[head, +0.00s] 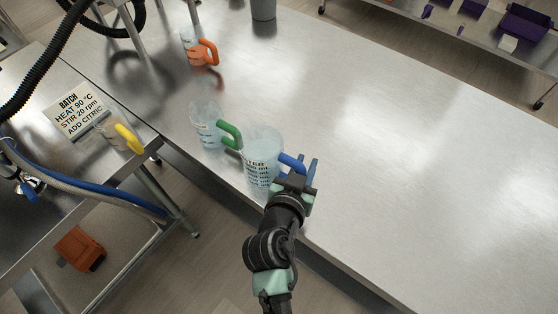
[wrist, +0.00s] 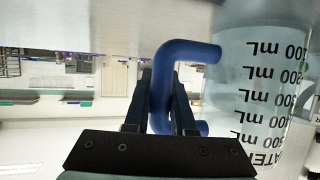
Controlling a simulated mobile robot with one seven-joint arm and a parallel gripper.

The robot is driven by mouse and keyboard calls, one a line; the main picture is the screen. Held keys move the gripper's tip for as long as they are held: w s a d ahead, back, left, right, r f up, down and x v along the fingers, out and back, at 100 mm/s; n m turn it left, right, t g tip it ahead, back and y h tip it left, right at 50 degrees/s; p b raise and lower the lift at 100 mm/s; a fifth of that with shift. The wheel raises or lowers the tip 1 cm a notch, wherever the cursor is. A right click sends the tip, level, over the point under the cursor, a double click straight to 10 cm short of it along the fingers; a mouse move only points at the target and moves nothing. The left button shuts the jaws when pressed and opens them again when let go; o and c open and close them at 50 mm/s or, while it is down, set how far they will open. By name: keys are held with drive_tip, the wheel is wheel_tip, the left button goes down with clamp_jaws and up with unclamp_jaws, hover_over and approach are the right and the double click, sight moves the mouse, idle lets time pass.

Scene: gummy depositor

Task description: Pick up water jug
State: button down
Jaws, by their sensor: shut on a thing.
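The water jug (head: 262,152) is a clear measuring jug with black volume marks and a blue handle (head: 291,161). It is upright at the front edge of the steel table. My gripper (head: 302,174) is at the jug's right side, shut on the blue handle. In the wrist view the two fingers (wrist: 161,95) are on either side of the handle's grip (wrist: 175,75), and the jug wall (wrist: 255,85) with upside-down lettering fills the right side. I cannot tell whether the jug's base touches the table.
A jug with a green handle (head: 230,134) stands close left of the water jug. An orange-handled jug (head: 198,50) stands farther back. A yellow-handled jug (head: 127,137) and a batch sign (head: 77,112) are on the left table. The steel table (head: 400,170) is clear to the right.

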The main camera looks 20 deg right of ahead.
wheel_tip(320, 180, up, 10)
drive_tip(key=shift+r+p, duration=0.15)
drive_tip(key=shift+p, duration=0.15)
drive_tip(key=c, duration=1.3)
unclamp_jaws()
drive_tip(key=shift+c, duration=0.2)
clamp_jaws()
